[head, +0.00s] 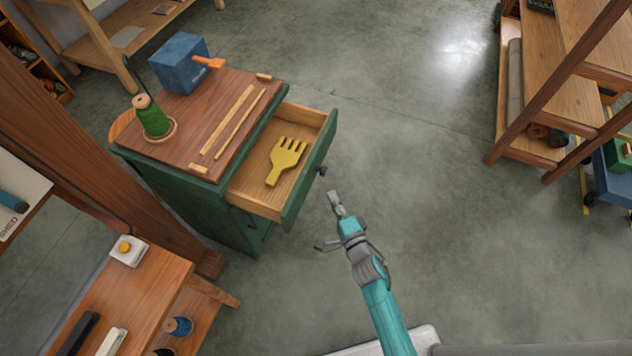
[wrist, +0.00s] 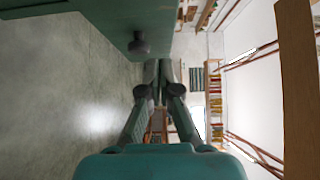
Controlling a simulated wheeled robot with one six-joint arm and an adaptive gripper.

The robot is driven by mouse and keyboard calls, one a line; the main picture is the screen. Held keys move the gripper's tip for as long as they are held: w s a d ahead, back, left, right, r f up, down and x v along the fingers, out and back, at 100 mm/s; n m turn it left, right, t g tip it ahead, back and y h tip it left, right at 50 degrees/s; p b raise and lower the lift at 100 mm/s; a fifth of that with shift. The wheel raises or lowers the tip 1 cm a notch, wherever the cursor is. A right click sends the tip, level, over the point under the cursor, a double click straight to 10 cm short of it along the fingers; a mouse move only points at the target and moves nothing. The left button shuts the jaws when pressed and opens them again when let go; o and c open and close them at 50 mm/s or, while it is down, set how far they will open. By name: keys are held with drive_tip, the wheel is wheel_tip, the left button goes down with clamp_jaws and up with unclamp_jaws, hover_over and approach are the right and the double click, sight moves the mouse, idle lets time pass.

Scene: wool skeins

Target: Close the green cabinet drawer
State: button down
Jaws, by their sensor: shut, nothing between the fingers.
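The green cabinet (head: 205,205) with a brown wooden top stands left of centre in the head view. Its drawer (head: 255,170) is pulled well out to the right, and a yellow comb-like tool (head: 286,160) lies inside. A dark round knob (head: 321,171) sits on the green drawer front; the knob also shows at the upper left in the wrist view (wrist: 138,45). My gripper (head: 335,203) is just in front of the drawer front, below the knob in the head view. Its fingers (wrist: 159,65) are shut and empty, and look apart from the knob.
On the cabinet top are a green thread spool (head: 152,118), a blue box (head: 181,62) and thin wooden strips. A wooden bench (head: 135,290) stands at the lower left. Wooden shelving (head: 530,90) and a blue cart (head: 610,180) are at the right. The floor between is clear.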

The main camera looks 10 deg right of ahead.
sight(309, 173)
drive_tip(key=shift+w+a, duration=0.7)
drive_tip(key=shift+w, duration=0.4)
drive_tip(key=shift+w+a, duration=0.65)
drive_tip(key=shift+w, duration=0.4)
drive_tip(key=shift+w+a, duration=0.7)
drive_tip(key=shift+w, duration=0.4)
